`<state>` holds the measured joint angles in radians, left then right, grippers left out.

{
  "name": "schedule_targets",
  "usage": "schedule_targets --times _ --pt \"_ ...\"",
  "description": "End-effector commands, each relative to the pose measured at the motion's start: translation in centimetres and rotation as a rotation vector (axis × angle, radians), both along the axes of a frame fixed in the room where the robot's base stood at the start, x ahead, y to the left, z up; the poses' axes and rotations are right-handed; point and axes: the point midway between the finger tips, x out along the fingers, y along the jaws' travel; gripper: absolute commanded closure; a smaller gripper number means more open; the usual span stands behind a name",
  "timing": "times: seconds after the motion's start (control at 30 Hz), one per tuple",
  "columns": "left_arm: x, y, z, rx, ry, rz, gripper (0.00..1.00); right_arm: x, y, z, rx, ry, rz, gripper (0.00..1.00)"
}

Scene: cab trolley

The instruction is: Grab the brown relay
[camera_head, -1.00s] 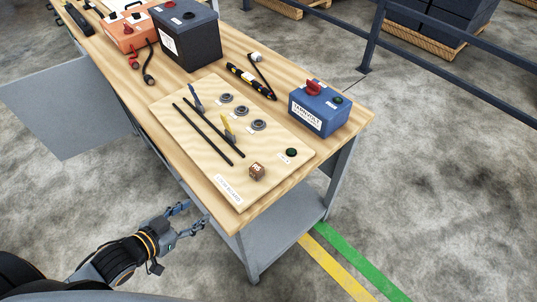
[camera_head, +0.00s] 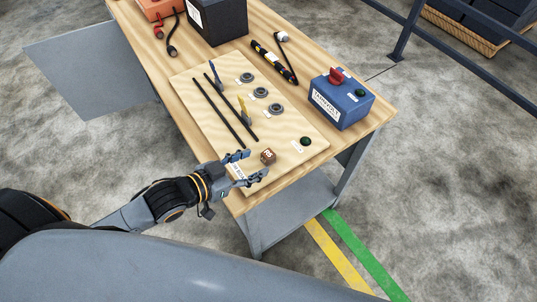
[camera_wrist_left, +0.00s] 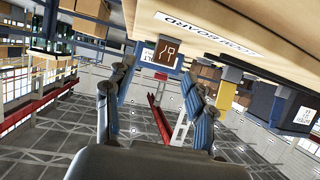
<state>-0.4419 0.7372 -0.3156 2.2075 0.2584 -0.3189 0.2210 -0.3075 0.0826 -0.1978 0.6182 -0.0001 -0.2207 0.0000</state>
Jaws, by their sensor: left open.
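The brown relay (camera_head: 268,156) is a small brown cube with a light marking, sitting near the front corner of the pale wooden board (camera_head: 310,148). My left gripper (camera_head: 250,165) is open and empty beside the relay, just to its left, at the board's near edge. In the left wrist view the relay (camera_wrist_left: 166,53) shows ahead, between and beyond the two blue-padded fingers (camera_wrist_left: 160,98). The fingers appear apart from it. My right gripper is not in view.
A blue box with a red switch (camera_head: 342,100) stands right.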

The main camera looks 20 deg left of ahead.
Motion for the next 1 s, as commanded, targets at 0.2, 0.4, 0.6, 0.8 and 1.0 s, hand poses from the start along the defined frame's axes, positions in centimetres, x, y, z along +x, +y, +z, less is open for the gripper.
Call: schedule_targets --times 0.2,0.4,0.6,0.8,1.0 --pt "1.1 -0.7 -0.4 0.000 -0.001 -0.001 0.45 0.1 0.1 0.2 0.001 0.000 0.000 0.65" --pt "3.5 -1.5 -1.1 -0.001 -0.002 0.000 0.45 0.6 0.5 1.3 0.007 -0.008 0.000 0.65" --pt "5.2 -2.6 -2.1 0.000 -0.001 -0.002 0.45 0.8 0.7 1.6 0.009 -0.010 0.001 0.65" --pt "5.3 -2.7 -2.4 0.001 0.000 -0.003 0.45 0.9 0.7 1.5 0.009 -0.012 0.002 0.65" --pt "5.3 -2.7 -2.4 0.001 0.000 -0.003 0.74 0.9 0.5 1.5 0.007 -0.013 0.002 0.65"
